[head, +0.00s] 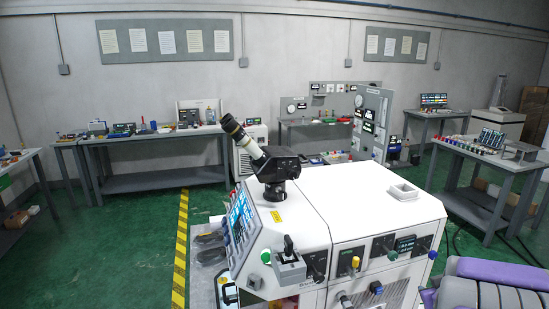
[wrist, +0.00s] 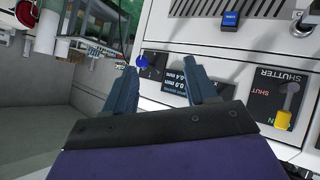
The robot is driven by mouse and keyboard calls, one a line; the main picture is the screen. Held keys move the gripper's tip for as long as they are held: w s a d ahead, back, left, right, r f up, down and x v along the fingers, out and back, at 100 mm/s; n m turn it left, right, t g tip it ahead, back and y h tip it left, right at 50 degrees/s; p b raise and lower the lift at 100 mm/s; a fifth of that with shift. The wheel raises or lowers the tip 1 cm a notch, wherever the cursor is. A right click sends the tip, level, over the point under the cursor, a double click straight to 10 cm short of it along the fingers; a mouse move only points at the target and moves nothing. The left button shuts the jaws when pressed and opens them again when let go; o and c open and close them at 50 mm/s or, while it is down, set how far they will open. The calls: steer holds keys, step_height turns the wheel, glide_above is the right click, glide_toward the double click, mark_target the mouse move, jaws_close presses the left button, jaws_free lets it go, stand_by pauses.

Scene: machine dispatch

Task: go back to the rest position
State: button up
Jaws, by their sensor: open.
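My gripper (wrist: 159,67) is open in the wrist view, its two dark blue fingers apart with nothing held between them. It faces the panel of a white machine (head: 340,205). A dark display (wrist: 180,80) with mm readings and a blue knob (wrist: 142,61) show between and beyond the fingers; contact cannot be told. A yellow-tipped lever (wrist: 283,119) on a plate marked SHUTTER is to the right, clear of the fingers. In the head view, my purple and grey arm (head: 490,285) fills the lower right corner; the fingers cannot be made out there.
The machine carries a black eyepiece tube (head: 248,143) and a small white tray (head: 403,191) on top. Its front panel has several levers, including a yellow-knobbed one (head: 355,262). A grey table (head: 490,150) with small coloured items stands right. Green floor (head: 120,250) is open at left.

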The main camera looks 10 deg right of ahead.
steer(key=s+a+f+g+y+b, duration=0.2)
steer(key=s+a+g, duration=0.3)
steer(key=s+a, duration=0.9)
steer(key=s+a+f+g+y+b, duration=0.2)
steer(key=s+a+g, duration=0.4)
steer(key=s+a, duration=0.8)
steer(key=a+f+y, duration=0.1)
steer(key=a, duration=0.4)
steer(key=shift+s+n+y, duration=0.15)
steer(key=shift+n+y, duration=0.15)
